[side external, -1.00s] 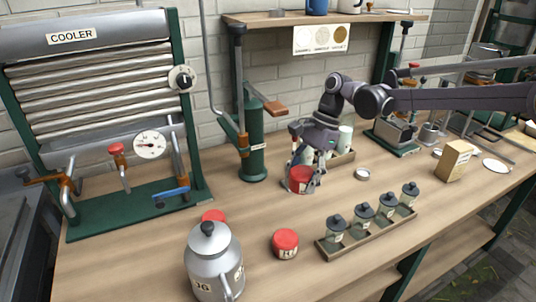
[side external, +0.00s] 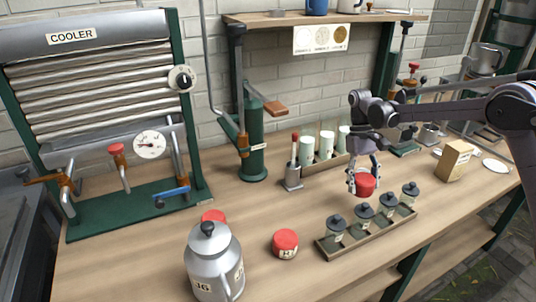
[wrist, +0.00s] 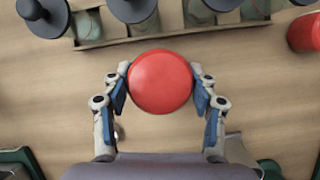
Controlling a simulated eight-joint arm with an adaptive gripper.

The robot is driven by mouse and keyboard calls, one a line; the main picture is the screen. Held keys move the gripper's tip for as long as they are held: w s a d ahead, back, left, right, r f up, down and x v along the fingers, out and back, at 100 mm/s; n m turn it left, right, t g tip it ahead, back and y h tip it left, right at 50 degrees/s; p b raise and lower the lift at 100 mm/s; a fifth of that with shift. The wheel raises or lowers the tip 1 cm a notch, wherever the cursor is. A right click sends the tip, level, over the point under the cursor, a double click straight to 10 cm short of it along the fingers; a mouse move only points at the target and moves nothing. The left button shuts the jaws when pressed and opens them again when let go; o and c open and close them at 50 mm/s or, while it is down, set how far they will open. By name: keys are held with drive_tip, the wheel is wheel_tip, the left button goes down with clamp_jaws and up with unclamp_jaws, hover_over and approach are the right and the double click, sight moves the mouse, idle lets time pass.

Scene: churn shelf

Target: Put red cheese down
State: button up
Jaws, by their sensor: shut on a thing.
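The red cheese (side external: 365,185) is a round red block between the fingers of my gripper (side external: 364,180), just behind the tray of dark-lidded jars in the side external view. In the wrist view the cheese (wrist: 160,81) fills the space between the two fingertips of my gripper (wrist: 161,88), which are shut on its sides. Bare wood shows around it. I cannot tell whether its underside touches the bench. A second red cheese (side external: 285,243) stands on the bench at front centre, and a third (side external: 213,216) is partly hidden behind the metal can.
The jar tray (side external: 378,238) is close in front of the held cheese. A rack of pale cylinders (side external: 326,146) and a red-knobbed lever (side external: 294,165) stand behind. A metal can (side external: 214,265) is at front left. The bench (side external: 240,205) is clear at centre left.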

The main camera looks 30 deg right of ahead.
drive_tip(key=shift+s+d+f+n+h, duration=0.25)
drive_tip(key=shift+d+n, duration=0.15)
drive_tip(key=shift+d, duration=0.2)
drive_tip(key=shift+s+d+f+n+h, duration=0.15)
drive_tip(key=shift+s+d+n, duration=0.1)
drive_tip(key=shift+d+n, duration=0.25)
drive_tip(key=m, duration=0.2)
drive_tip(key=a+m+y, duration=0.1)
drive_tip(key=m, duration=0.1)
drive_tip(key=w+a+m+y, duration=0.1)
drive_tip(key=m, duration=0.1)
drive_tip(key=shift+a+r+t, duration=0.25)
drive_tip(key=shift+t, duration=0.05)
drive_tip(key=w+a+r+m+t+y, duration=0.3)
drive_tip(key=a+m+t, duration=0.45)
drive_tip(key=m, duration=1.15)
drive_tip(key=shift+g+h, duration=0.35)
drive_tip(key=shift+h, duration=0.25)
drive_tip(key=f, duration=0.9)
drive_tip(key=shift+s+a, duration=0.15)
drive_tip(key=shift+s, duration=0.1)
drive_tip(key=o, duration=1.3)
drive_tip(key=shift+f, duration=0.15)
